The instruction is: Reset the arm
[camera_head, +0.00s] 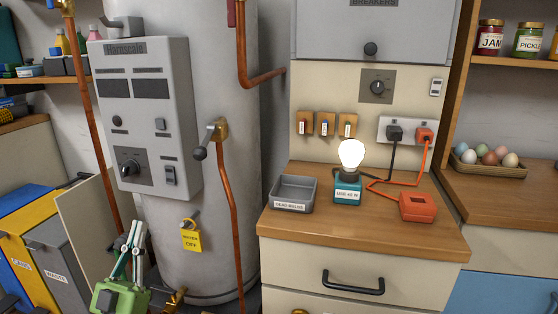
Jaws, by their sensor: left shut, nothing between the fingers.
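My left gripper (135,232) shows at the lower left, with a green body and grey fingers pointing up. Its fingers are shut and hold nothing. It is in front of the lower left side of the tall grey tank (232,180), apart from the counter. I cannot tell whether it touches the tank. My right gripper is not in view.
A wooden counter (320,237) holds a grey tray (293,192), a lit bulb (351,153) on a teal base, and an orange box (418,207) with a cord. Copper pipes (229,220) run beside the tank. Yellow and grey bins (58,262) stand at left.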

